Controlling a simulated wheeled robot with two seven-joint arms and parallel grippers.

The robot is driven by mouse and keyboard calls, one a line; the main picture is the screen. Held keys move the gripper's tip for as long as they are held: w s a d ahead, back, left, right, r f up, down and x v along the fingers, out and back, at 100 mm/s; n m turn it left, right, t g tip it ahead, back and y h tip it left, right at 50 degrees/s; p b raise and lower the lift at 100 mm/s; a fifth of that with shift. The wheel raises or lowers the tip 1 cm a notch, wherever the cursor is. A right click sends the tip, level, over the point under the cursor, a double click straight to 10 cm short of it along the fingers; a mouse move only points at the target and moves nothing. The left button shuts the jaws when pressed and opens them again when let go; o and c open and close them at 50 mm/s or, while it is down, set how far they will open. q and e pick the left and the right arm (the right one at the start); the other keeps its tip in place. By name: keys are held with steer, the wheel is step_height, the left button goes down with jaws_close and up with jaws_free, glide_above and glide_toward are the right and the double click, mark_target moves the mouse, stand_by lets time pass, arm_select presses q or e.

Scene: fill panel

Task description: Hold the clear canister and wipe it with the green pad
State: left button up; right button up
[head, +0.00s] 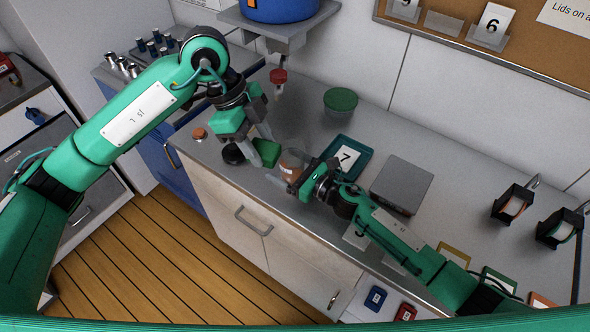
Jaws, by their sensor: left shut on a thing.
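The clear canister (292,160), with brownish contents low inside, stands near the front edge of the grey counter. The green pad (267,151) is just left of it, a small dark-green block. My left gripper (262,137) comes down from above and is shut on the green pad, close beside the canister; I cannot tell whether the pad touches it. My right gripper (297,181) reaches in from the right, low at the canister's near right side. Its fingers partly hide the canister's lower part, and I cannot tell whether they are closed on it.
A black round piece (233,154) and an orange-brown cap (200,134) lie to the left. A teal tray with card 7 (346,157) and a grey flat plate (401,185) lie to the right. A red-tipped nozzle (278,77) hangs above.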

steer(key=shift+c, duration=0.2)
steer(key=c, duration=1.2)
